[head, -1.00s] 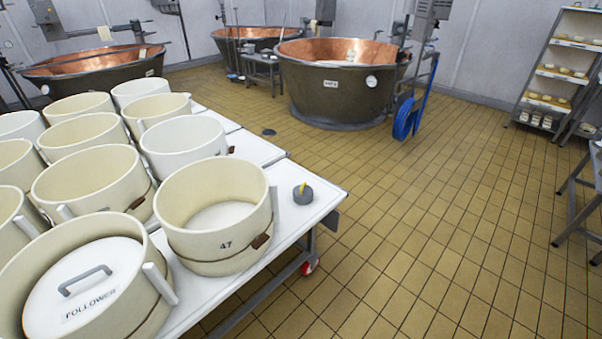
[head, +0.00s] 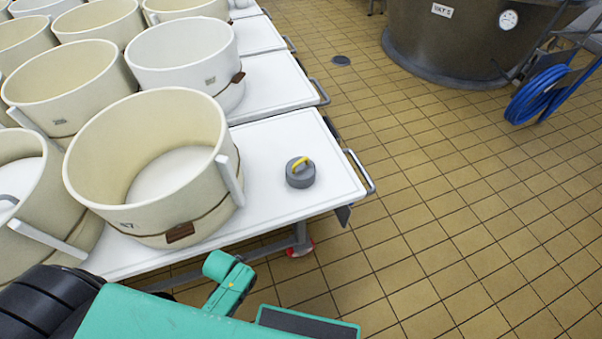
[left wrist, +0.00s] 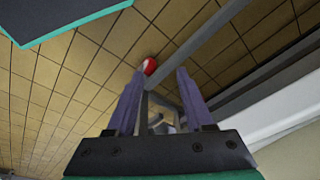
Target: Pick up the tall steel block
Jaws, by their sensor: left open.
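I see no tall steel block in either view. The only loose piece on the white table (head: 318,150) is a squat grey round weight (head: 300,177) with a yellow handle, right of the nearest cream tub, near the table's right end. My left gripper (left wrist: 160,74) shows in the left wrist view with its two fingers apart and nothing between them. It is low, with table legs and floor beyond it. In the head view my teal left arm is at the bottom, in front of the table; its fingers cannot be made out. My right gripper is out of view.
Large cream tubs (head: 150,165) crowd the table's left part. The table's frame has a rail handle (head: 361,172) at the right end and a red caster (head: 300,248) below. Tiled floor to the right is open; a big vat (head: 450,45) and blue hose (head: 545,95) stand behind.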

